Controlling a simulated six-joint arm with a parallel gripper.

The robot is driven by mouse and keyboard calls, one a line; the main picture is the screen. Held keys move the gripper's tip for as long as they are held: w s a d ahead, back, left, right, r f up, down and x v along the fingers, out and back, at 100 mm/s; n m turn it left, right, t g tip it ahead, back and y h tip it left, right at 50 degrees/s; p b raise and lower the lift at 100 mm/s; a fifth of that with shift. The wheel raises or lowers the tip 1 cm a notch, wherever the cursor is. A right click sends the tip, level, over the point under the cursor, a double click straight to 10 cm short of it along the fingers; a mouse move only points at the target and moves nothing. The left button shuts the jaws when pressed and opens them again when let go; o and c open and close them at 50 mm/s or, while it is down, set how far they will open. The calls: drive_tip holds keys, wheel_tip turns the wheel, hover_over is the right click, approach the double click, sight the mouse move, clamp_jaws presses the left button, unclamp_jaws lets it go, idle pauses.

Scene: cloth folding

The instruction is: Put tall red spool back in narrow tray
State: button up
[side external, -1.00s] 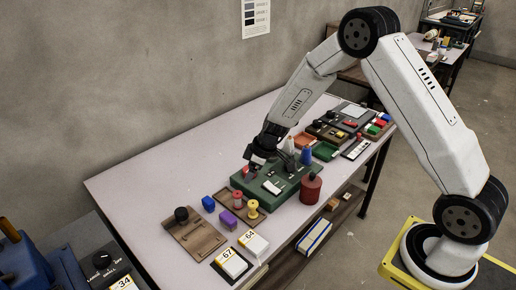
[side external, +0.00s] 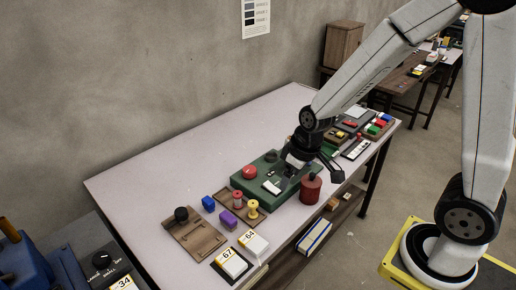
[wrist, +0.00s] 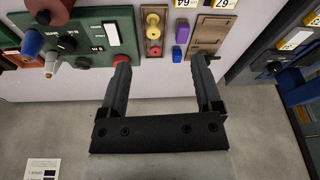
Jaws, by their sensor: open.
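The red spool (side external: 237,198) stands in the narrow brown tray (side external: 243,219), behind the yellow spool (side external: 252,211). In the wrist view the red spool (wrist: 154,51) sits at the near end of the narrow tray (wrist: 161,42), with yellow spool parts farther up. Nothing touches the red spool.
The green panel (side external: 262,178) carries a red button (side external: 249,172). A red can (side external: 311,189) stands by the front edge. Blue block (side external: 208,203), purple block (side external: 231,217) and a wooden board (side external: 196,238) lie left of the panel. The table's back left is clear.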

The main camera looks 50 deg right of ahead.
drive_tip(key=s+r+m, duration=0.1)
drive_tip(key=s, duration=0.5)
drive_tip(key=shift+m+h, duration=0.4)
idle(0.8)
